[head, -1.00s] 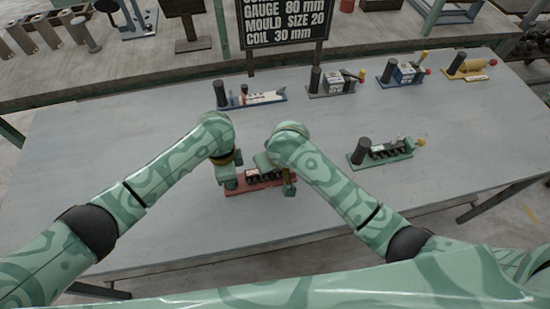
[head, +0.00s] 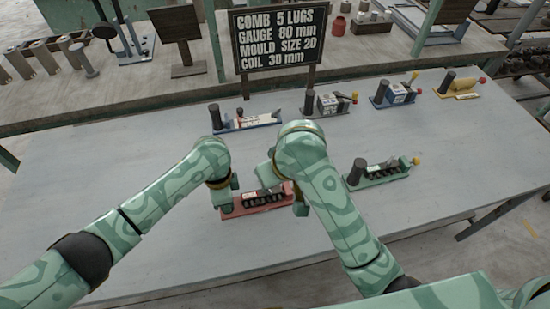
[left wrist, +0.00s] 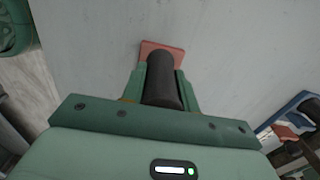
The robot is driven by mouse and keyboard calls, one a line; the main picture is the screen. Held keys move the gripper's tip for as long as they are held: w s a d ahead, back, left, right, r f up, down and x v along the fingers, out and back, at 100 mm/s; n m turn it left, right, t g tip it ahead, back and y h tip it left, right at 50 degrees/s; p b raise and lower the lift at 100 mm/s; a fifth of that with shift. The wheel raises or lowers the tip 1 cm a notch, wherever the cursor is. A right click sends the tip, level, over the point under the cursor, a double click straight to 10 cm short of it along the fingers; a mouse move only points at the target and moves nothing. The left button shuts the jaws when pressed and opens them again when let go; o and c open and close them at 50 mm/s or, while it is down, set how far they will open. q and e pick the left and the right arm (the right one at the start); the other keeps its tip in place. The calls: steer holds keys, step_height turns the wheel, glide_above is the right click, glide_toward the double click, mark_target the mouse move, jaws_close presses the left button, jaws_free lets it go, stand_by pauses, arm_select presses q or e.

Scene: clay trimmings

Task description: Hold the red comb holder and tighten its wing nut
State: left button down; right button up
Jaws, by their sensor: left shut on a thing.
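The red comb holder (head: 262,204) lies on the grey table with a row of dark lugs along it. My left gripper (head: 222,192) is at its left end. In the left wrist view, my left gripper (left wrist: 162,88) is shut on the holder's dark upright post (left wrist: 162,78); a bit of the red base (left wrist: 150,47) shows beyond. My right gripper (head: 300,207) is at the holder's right end, pointing down. Its fingers are too small and covered to read. The wing nut cannot be made out there.
A green holder (head: 380,175) with a yellow knob stands to the right. Blue (head: 250,122), grey (head: 330,106), another blue (head: 398,96) and yellow (head: 460,90) holders line the back. A black sign (head: 278,40) stands behind. The table's left part is clear.

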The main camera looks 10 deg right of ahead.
arm_select(q)
steer(key=c, duration=1)
jaws_free()
steer(key=shift+r, duration=0.15)
